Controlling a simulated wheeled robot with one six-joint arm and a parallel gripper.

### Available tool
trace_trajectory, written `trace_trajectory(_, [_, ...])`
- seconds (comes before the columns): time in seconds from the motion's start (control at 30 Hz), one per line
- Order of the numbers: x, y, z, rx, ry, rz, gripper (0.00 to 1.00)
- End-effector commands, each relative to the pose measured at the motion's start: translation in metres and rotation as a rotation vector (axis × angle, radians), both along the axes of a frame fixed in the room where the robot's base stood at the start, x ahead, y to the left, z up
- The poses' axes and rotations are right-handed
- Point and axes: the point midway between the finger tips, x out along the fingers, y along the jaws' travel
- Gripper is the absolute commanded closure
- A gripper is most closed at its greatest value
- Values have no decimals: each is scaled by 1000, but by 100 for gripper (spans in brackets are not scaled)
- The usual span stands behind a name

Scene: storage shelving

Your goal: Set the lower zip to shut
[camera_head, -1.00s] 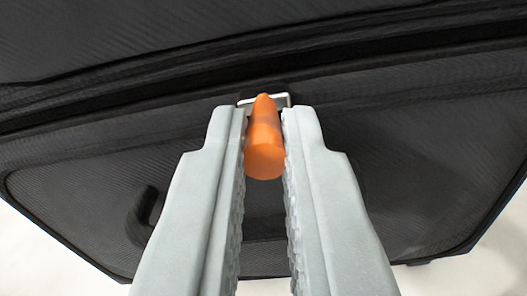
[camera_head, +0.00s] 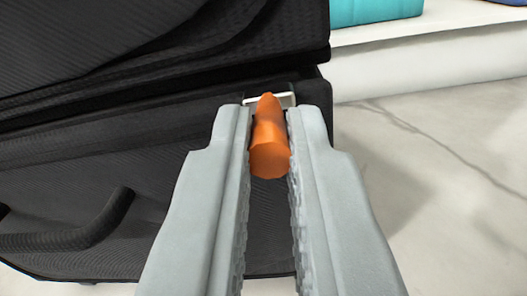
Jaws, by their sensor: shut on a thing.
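The lower zip's orange pull (camera_head: 268,145) is between the two grey fingers of my gripper (camera_head: 269,118), which is shut on it. A small metal slider loop (camera_head: 287,100) shows just behind the pull's tip. The black suitcase (camera_head: 100,150) fills the left of the view. A dark seam gap runs across it above the pull, up to the suitcase's right end. The pull is near that right end. The fingers hide part of the suitcase front below the slider.
A black handle (camera_head: 80,235) sticks out at the lower left of the suitcase. A white shelf (camera_head: 430,70) with a teal object (camera_head: 375,10) stands at the upper right. The pale floor (camera_head: 440,170) to the right is clear.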

Motion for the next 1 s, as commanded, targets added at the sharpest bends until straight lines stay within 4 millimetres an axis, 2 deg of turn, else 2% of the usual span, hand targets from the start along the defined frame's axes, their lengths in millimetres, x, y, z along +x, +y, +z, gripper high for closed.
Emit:
trace_trajectory(0.07, [-1,-3,-1,-2,2,-6,100])
trace_trajectory(0.1, [-1,-3,-1,-2,2,-6,82])
trace_trajectory(0.17, [-1,-3,-1,-2,2,-6,70])
trace_trajectory(0.2, [-1,-3,-1,-2,2,-6,67])
trace_trajectory(0.57, [-6,-1,-1,-2,2,-3,67])
trace_trajectory(0.77, [-34,2,-1,-3,4,-1,67])
trace_trajectory(1.0, [-82,5,-1,-3,4,-1,67])
